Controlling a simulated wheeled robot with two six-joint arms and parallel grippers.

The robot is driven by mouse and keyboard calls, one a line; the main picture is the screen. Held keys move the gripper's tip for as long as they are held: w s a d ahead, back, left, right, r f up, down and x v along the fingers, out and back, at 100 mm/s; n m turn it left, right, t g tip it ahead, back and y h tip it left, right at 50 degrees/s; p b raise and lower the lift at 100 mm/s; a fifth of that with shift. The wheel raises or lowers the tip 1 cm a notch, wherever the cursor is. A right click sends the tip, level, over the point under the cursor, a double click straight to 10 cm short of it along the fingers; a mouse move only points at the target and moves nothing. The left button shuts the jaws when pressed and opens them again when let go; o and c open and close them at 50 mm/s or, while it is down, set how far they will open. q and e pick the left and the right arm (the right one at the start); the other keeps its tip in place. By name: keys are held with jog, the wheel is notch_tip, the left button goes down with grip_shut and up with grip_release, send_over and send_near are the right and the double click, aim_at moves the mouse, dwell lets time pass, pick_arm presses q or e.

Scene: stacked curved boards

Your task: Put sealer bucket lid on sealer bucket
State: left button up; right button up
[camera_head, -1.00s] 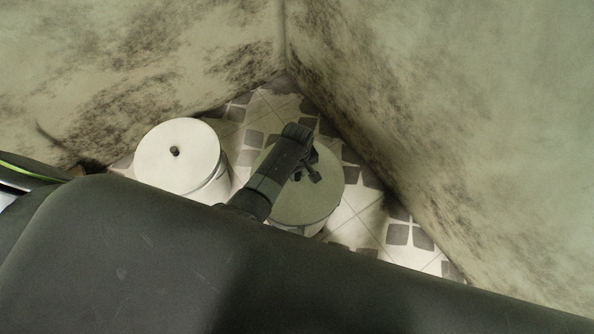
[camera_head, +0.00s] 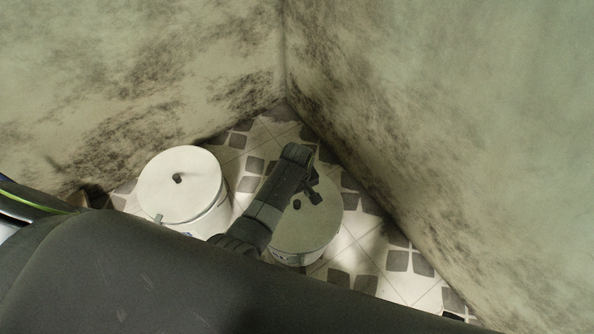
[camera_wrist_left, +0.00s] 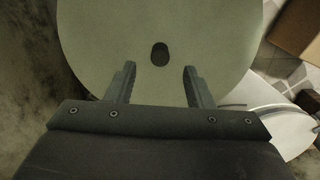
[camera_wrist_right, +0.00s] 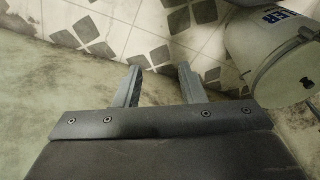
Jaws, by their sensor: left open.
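A round greenish lid (camera_head: 322,222) with a small dark knob sits over a white bucket (camera_head: 292,260), at the centre right in the head view. I cannot tell whether the lid is seated on the rim. My left gripper (camera_head: 316,194) is open just above this lid. In the left wrist view, the lid (camera_wrist_left: 110,35) fills the upper part, and its knob (camera_wrist_left: 160,54) lies ahead of and between the spread fingers (camera_wrist_left: 160,72), not gripped. My right gripper (camera_wrist_right: 160,70) is open and empty over the floor. A bucket with lettering ending in "LER" (camera_wrist_right: 262,38) shows at its right.
A second white bucket (camera_head: 205,217) stands to the left, with a white knobbed lid (camera_head: 160,190) on top. Mouldy walls meet in a corner behind. A brown box (camera_wrist_left: 297,25) shows in the left wrist view. Tiled floor (camera_head: 365,255) is free to the right.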

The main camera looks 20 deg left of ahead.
pick_arm(q)
notch_tip(320, 180, up, 13)
jog(key=p, duration=0.4)
pick_arm(e)
notch_tip(320, 180, down, 9)
jog(key=s+d+g+h, duration=0.1)
jog(key=s+d, duration=0.1)
jog(key=shift+s+r, duration=0.2)
jog(key=shift+s, duration=0.05)
pick_arm(q)
jog(key=shift+f, duration=0.1)
